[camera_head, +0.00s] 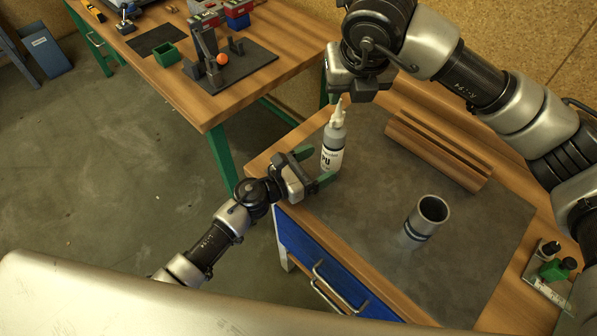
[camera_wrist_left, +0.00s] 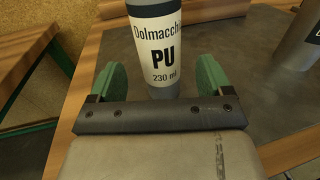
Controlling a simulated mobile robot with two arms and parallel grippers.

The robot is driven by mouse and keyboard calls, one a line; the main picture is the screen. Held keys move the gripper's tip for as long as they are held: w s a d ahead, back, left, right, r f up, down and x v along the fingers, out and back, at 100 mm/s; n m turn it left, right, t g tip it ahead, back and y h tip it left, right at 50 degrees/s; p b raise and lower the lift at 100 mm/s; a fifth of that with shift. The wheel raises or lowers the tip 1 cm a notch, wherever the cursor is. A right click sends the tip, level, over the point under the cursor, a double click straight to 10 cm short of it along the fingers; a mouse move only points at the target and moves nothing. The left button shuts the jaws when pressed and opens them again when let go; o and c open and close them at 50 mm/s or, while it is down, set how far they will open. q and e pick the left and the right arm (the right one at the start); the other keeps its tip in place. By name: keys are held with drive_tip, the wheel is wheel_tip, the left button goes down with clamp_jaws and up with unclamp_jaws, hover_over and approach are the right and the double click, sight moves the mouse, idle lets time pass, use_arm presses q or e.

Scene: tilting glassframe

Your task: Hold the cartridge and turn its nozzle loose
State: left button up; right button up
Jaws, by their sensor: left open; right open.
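A grey cartridge (camera_head: 333,140) with a white PU label stands upright on the dark mat. Its pale nozzle (camera_head: 338,113) points up. My left gripper (camera_head: 315,166) is open low beside the cartridge. In the left wrist view, the cartridge (camera_wrist_left: 160,45) appears between the open green fingers (camera_wrist_left: 158,78), with gaps on both sides. My right gripper (camera_head: 335,96) is open above the cartridge, near the nozzle tip. The nozzle tip is close to its jaw, and whether it lies between the fingers cannot be told.
A grey open tube (camera_head: 432,210) stands on the mat (camera_head: 470,250) to the right. A grooved wooden block (camera_head: 437,150) lies behind. Small bottles (camera_head: 556,268) stand at the right edge. A second bench (camera_head: 190,95) with a fixture (camera_head: 235,70) stands at the back left.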

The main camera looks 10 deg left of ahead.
sight(338, 116)
use_arm(q)
drive_tip(key=shift+x, duration=2)
drive_tip(key=shift+c, duration=0.3)
drive_tip(key=c, duration=1.1)
drive_tip(key=shift+c, duration=0.2)
use_arm(e)
drive_tip(key=w+r+m+g, duration=0.1)
drive_tip(key=m, duration=0.2)
drive_tip(key=w+r+m+g, duration=0.1)
drive_tip(key=m, duration=0.2)
drive_tip(key=w+a+r+m+g+h, duration=0.1)
drive_tip(key=m, duration=0.2)
drive_tip(key=shift+w+a+m+g, duration=0.1)
drive_tip(key=shift+w+m+g, duration=0.2)
drive_tip(key=shift+m, duration=0.1)
drive_tip(key=shift+f, duration=0.55)
wheel_tip(338, 116, down, 11)
drive_tip(key=shift+r, duration=0.1)
